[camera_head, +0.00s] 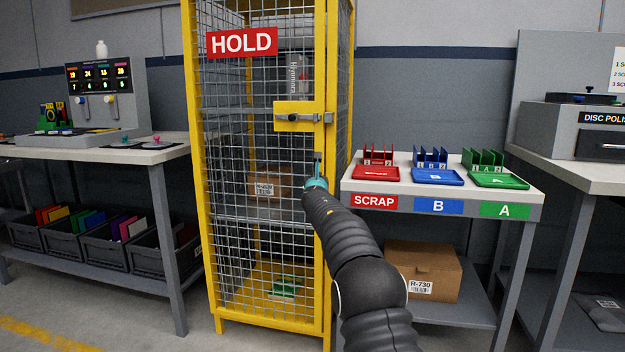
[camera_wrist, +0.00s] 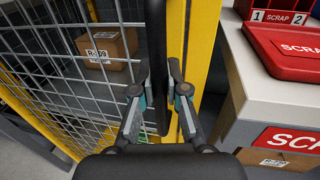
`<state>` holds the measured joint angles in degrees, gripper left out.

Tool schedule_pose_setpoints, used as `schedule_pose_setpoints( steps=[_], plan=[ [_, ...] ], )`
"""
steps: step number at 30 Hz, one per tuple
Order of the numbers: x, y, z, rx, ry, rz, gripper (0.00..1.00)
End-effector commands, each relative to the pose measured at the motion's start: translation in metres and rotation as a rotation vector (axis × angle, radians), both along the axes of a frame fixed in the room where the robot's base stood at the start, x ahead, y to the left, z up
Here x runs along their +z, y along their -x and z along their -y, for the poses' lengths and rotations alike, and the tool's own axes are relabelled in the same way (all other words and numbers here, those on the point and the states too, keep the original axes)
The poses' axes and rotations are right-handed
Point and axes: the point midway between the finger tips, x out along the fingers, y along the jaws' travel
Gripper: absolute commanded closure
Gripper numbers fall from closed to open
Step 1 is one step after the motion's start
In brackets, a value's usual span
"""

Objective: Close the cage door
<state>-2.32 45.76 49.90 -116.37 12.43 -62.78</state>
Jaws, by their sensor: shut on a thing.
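The yellow cage (camera_head: 202,180) with wire mesh walls stands in the middle of the head view. Its mesh door (camera_head: 262,90) carries a red HOLD sign (camera_head: 241,42). The door looks nearly in line with the cage front, but I cannot tell whether a small gap is left. A yellow latch plate with a grey bolt (camera_head: 300,117) sits at its right edge. My gripper (camera_head: 317,182) is at that edge, below the latch. In the wrist view, my gripper (camera_wrist: 159,97) is shut on the black upright door handle (camera_wrist: 157,45); its fingers stand either side of it.
Boxes sit inside the cage, one labelled R-209 (camera_head: 268,185). Close on the right stands a table (camera_head: 352,178) with red, blue and green trays; a carton (camera_head: 422,270) is on its lower shelf. A workbench (camera_head: 150,155) with bins below stands left. Some floor is clear at front left.

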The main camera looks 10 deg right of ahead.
Motion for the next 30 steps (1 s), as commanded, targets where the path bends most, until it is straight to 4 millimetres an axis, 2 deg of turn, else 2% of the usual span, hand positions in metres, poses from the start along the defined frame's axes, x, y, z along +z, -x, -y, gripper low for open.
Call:
schedule_pose_setpoints(
  steps=[5, 6, 9, 22, 30],
  plan=[
    [0.002, 0.0, 0.003, -0.003, 0.0, 0.003, 1.0],
    [0.002, 0.0, 0.003, -0.004, 0.0, 0.003, 0.85],
    [0.002, 0.0, 0.004, -0.005, 0.0, 0.003, 0.61],
    [0.001, 0.004, 0.001, -0.004, 0.001, 0.001, 0.61],
    [0.001, 0.027, -0.003, -0.002, 0.003, 0.0, 0.61]
  ],
)
